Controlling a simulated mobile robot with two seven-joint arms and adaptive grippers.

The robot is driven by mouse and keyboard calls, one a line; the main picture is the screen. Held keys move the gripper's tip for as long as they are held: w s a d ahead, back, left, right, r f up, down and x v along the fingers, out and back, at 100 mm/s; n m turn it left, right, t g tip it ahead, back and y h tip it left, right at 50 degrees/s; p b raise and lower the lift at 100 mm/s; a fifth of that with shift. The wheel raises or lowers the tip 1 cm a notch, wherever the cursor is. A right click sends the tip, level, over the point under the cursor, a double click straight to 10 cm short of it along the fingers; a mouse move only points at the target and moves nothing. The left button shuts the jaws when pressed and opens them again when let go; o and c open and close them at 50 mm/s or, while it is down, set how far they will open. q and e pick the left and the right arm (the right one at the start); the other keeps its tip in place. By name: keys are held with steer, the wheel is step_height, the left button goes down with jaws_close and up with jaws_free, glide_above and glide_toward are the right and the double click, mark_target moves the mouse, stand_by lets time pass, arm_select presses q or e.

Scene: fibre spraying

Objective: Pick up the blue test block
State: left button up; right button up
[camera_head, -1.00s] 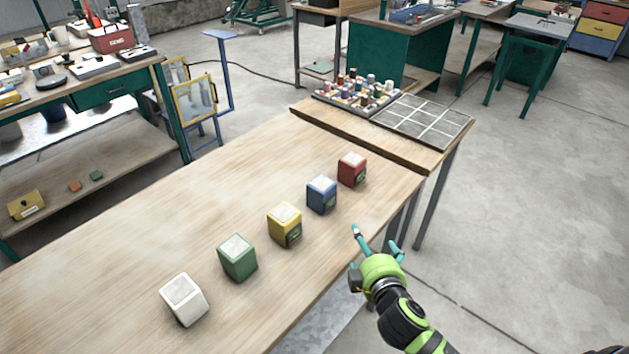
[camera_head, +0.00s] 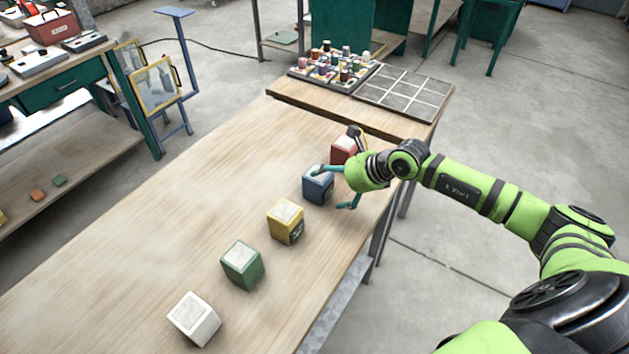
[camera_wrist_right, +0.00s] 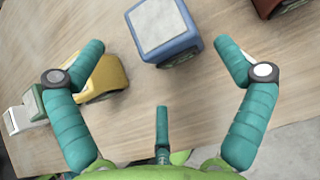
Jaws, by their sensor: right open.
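The blue test block (camera_head: 318,187) stands on the wooden table between the yellow and red blocks. It has a pale top. My right gripper (camera_head: 335,187) is over the table beside the blue block, one finger close to the block's top edge in the head view. In the right wrist view the blue block (camera_wrist_right: 163,32) lies ahead of the spread teal fingers, and my right gripper (camera_wrist_right: 160,70) is open with nothing between them. I cannot tell whether a finger touches the block. My left gripper is not in view.
The red block (camera_head: 343,148), partly hidden by my gripper, is just beyond. The yellow block (camera_head: 286,222), green block (camera_head: 242,265) and white block (camera_head: 194,319) stand in a row nearer. A spool tray (camera_head: 333,68) and empty grid tray (camera_head: 405,93) lie at the far end. The table's left side is clear.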

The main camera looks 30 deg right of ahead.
mark_target(318, 183)
steer(key=shift+w+a+f+p, duration=0.35)
steer(key=shift+w+p, duration=0.05)
steer(key=shift+w, duration=0.15)
steer(key=p+x, duration=0.1)
steer(key=x, duration=0.3)
steer(key=shift+w, duration=0.15)
steer(key=shift+w+a+f, duration=0.1)
steer(key=shift+w+f, duration=0.05)
steer(key=shift+f, duration=0.1)
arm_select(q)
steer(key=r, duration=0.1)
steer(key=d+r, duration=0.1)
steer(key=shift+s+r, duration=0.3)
arm_select(e)
steer(key=c, duration=1.5)
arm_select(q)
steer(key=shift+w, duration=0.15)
arm_select(e)
steer(key=shift+r, duration=0.15)
